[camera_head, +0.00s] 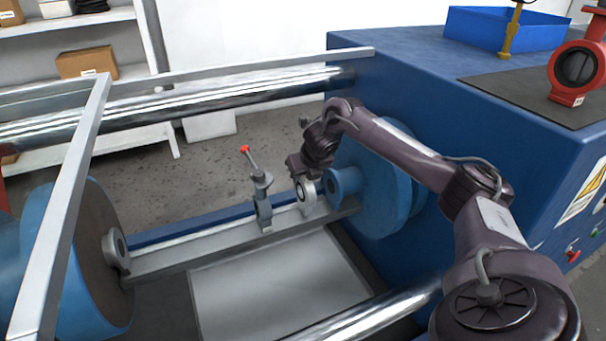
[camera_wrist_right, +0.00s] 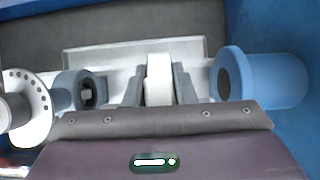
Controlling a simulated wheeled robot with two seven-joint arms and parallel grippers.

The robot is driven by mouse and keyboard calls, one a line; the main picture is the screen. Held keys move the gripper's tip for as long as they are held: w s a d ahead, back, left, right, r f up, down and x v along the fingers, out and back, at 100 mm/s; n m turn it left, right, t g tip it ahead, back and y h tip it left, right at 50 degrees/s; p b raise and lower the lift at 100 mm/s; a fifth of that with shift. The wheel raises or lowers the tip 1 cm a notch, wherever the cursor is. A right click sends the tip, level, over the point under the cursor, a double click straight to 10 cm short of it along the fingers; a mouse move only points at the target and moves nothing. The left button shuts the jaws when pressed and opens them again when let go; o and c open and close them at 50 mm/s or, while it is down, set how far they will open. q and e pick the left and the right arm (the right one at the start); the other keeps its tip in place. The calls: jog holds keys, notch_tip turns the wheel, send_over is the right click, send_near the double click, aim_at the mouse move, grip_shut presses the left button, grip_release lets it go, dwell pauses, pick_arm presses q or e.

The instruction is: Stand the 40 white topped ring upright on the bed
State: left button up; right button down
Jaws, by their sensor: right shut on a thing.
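My right gripper (camera_head: 303,180) reaches down from the right and is shut on the white topped ring (camera_head: 306,201). The ring is upright over the grey bed (camera_head: 180,258), its lower edge at or very near the bed's surface; I cannot tell whether it touches. In the right wrist view the ring's white top (camera_wrist_right: 158,84) sits between the two grey fingers of my right gripper (camera_wrist_right: 158,92). The size number on the ring cannot be read. My left gripper is not in view.
A small grey valve with a red-tipped lever (camera_head: 263,203) stands on the bed left of the ring. The blue flanged boss (camera_head: 346,184) is close on the ring's right. Another blue disc (camera_head: 92,262) is at far left. A red valve (camera_head: 575,68) and blue bin (camera_head: 505,30) sit on the cabinet.

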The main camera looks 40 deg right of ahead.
jog(key=shift+f, duration=0.55)
dwell(0.4)
jog(key=shift+f, duration=0.15)
dwell(1.3)
jog(key=c, duration=1.7)
grip_release()
jog(key=shift+o, duration=1)
jog(key=o, duration=0.5)
